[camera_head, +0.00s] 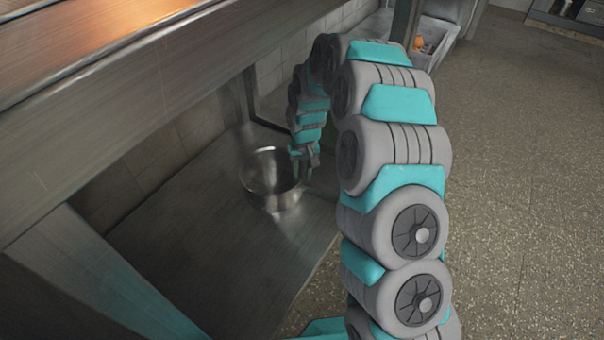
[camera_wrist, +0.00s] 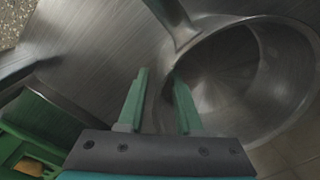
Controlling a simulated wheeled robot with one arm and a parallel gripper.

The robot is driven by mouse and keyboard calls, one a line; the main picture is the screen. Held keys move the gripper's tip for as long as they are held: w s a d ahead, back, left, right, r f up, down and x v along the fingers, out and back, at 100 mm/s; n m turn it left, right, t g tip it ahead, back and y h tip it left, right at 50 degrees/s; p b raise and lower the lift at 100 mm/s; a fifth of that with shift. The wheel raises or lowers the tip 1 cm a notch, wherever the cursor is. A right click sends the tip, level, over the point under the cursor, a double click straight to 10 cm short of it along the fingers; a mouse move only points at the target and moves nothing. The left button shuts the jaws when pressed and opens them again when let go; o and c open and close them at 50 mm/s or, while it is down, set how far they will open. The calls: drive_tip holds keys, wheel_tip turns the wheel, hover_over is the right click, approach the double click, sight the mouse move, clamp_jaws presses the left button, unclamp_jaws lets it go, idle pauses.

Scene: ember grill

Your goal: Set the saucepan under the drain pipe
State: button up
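The saucepan (camera_head: 270,198) is a shiny steel pan standing upright on the metal shelf (camera_head: 190,245) under the counter. In the wrist view, the saucepan (camera_wrist: 262,85) fills the right side with its open mouth showing, and its handle (camera_wrist: 172,14) runs up to the top edge. My gripper (camera_head: 308,158) is at the pan's right side in the head view. In the wrist view, my gripper (camera_wrist: 160,74) has its two green fingers apart, close to the pan's near wall. I cannot tell whether they touch it. I cannot make out a drain pipe in either view.
The steel counter (camera_head: 120,85) overhangs the shelf, with a tiled wall behind. A post (camera_head: 404,22) stands at the back right. A grey bin (camera_head: 436,42) holding an orange thing lies beyond it. The speckled floor (camera_head: 520,190) at right is clear.

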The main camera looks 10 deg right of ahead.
drive_tip(key=shift+r, duration=0.15)
wheel_tip(320, 180, up, 8)
drive_tip(key=shift+d+f+p, duration=0.15)
drive_tip(key=shift+f+p, duration=0.1)
drive_tip(key=shift+p, duration=0.1)
drive_tip(key=shift+s, duration=0.1)
